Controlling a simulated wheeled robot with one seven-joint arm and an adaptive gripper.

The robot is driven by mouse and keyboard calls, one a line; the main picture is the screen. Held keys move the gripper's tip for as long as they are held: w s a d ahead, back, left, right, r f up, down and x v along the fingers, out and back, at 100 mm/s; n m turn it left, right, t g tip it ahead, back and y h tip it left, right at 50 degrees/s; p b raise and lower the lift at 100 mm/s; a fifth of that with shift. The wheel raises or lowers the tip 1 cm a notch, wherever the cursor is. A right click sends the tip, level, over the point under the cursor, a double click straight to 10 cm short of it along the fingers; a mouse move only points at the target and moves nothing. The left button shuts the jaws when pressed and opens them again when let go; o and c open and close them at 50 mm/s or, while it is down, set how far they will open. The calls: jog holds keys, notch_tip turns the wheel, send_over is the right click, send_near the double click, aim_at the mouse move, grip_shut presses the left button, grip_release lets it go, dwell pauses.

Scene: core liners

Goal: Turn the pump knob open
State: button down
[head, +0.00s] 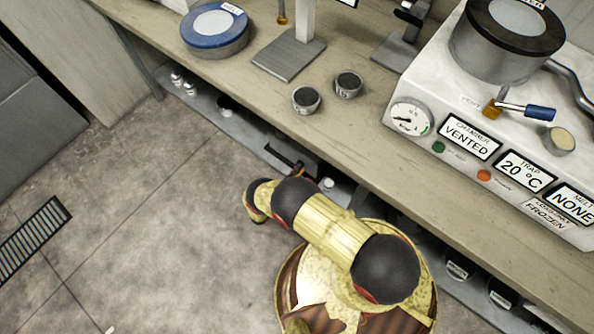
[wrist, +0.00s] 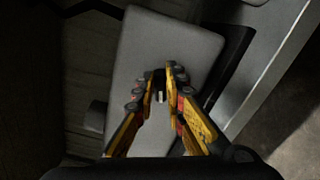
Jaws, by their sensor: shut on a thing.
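My gripper (wrist: 160,92) points at a flat grey box face, which looks like the pump (wrist: 160,40), in the wrist view. Its yellow fingers are closed in on a small dark knob (wrist: 160,97) with a pale mark. The fingertips hide most of the knob, so its turn angle is hard to read. In the head view my arm reaches low under the bench's front edge. There my gripper is dark and small, and the knob cannot be made out.
The wooden bench top (head: 230,88) overhangs the low shelf (head: 205,112). On the bench stand two small dark-topped tins (head: 306,98), a blue round container (head: 215,32) and a white control unit (head: 455,95) with a gauge.

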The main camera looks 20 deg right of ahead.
jog(key=shift+s+f+m, duration=0.1)
jog(key=shift+f+m, duration=0.05)
jog(key=shift+m, duration=0.8)
jog(key=shift+f+m, duration=0.15)
jog(key=shift+m, duration=0.8)
jog(key=c, duration=2)
grip_release()
jog(key=shift+o, duration=0.8)
jog(key=v, duration=1.2)
